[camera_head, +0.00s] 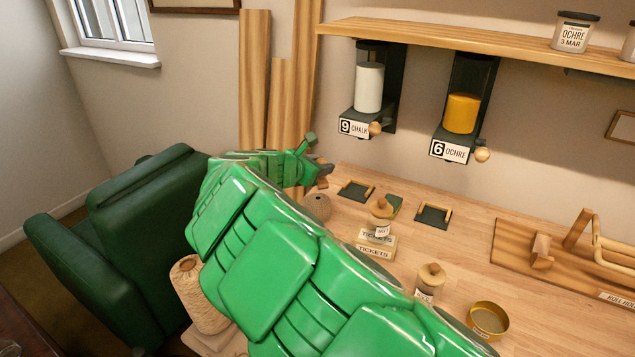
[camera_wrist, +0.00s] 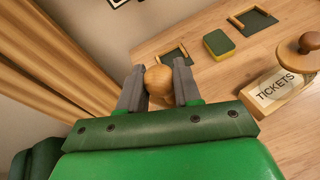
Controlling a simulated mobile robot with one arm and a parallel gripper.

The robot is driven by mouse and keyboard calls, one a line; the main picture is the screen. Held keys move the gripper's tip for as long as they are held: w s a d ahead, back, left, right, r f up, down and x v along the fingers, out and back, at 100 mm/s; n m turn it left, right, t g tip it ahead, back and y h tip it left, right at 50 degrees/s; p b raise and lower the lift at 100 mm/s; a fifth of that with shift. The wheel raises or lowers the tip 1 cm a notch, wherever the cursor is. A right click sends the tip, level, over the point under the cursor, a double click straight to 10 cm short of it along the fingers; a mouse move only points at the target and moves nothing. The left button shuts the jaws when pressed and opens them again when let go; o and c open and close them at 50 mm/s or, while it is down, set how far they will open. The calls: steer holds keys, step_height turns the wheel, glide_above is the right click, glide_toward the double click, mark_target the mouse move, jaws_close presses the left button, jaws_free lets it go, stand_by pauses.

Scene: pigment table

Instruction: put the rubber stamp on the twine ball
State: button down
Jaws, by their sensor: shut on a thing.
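My gripper (camera_wrist: 158,86) is shut on the rubber stamp, whose round wooden handle (camera_wrist: 158,80) shows between the grey fingers in the wrist view. The rest of the stamp is hidden there. In the head view my gripper (camera_head: 322,171) is at the far end of my arm, with a small brown part of the stamp (camera_head: 322,184) just below the fingers. The twine ball (camera_head: 316,207), brown and round, sits on the table just below the stamp in that view. I cannot tell whether they touch. The ball is not visible in the wrist view.
Two stacked ticket boxes (camera_head: 374,252) bear a wooden-knobbed thing (camera_head: 381,214). Dark trays (camera_head: 433,215), a corked jar (camera_head: 429,283) and a brass dish (camera_head: 487,320) stand on the table. A twine cone (camera_head: 193,290) stands left of my arm. Dispensers (camera_head: 461,112) hang behind.

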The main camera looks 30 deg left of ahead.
steer(key=shift+w+a+f, duration=0.45)
steer(key=shift+w+f, duration=0.1)
steer(key=shift+f, duration=0.3)
steer(key=shift+w+a+f, duration=0.4)
steer(key=shift+w+f, duration=0.1)
steer(key=shift+f, duration=0.3)
steer(key=shift+w+a+f, duration=0.45)
steer(key=shift+w+f, duration=0.1)
steer(key=shift+f, duration=1.75)
steer(key=shift+f, duration=0.1)
steer(key=c, duration=0.8)
jaws_free()
steer(key=shift+s+r, duration=0.3)
steer(key=shift+s, duration=0.2)
steer(key=v, duration=1.1)
